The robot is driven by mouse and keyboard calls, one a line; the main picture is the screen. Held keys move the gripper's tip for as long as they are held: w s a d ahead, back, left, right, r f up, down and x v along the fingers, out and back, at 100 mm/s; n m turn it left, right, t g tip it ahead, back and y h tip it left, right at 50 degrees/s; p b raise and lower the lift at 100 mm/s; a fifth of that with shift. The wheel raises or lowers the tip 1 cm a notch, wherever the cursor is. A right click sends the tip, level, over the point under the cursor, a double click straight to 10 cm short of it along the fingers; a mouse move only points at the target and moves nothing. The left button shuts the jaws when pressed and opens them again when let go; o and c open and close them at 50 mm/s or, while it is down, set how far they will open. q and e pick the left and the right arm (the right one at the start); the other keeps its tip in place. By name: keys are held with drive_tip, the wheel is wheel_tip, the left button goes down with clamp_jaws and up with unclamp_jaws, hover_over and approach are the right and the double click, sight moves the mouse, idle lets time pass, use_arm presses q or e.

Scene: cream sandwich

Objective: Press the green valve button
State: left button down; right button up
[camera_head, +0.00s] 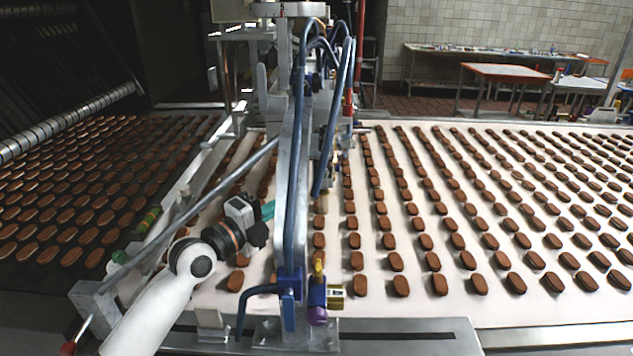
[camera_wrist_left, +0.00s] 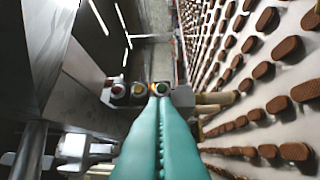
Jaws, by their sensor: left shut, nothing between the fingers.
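The green button (camera_wrist_left: 161,88) is at the right end of a short row of round buttons in the left wrist view. My left gripper (camera_wrist_left: 159,102) has teal fingers pressed together with nothing between them. Its fingertips point at the green button and overlap its lower edge in the picture; I cannot tell whether they touch it. In the head view my left gripper (camera_head: 267,211) points right at the blue-hosed metal frame (camera_head: 296,150), above the conveyor. The button is not distinguishable in the head view. My right gripper is not in view.
A yellowish button (camera_wrist_left: 139,90) and a darker one (camera_wrist_left: 115,91) sit left of the green one. Rows of brown biscuits lie on a white conveyor (camera_head: 480,314). A slanted metal bar (camera_head: 215,188) runs close to my left arm.

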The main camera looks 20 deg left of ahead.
sight(323, 174)
use_arm(q)
drive_tip(key=p+x, duration=0.4)
drive_tip(key=x, duration=0.7)
drive_tip(key=shift+f, duration=0.15)
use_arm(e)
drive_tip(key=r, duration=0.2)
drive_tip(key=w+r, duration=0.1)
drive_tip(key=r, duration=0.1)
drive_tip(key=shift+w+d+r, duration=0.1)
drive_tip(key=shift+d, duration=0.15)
use_arm(q)
drive_tip(key=shift+s, duration=0.1)
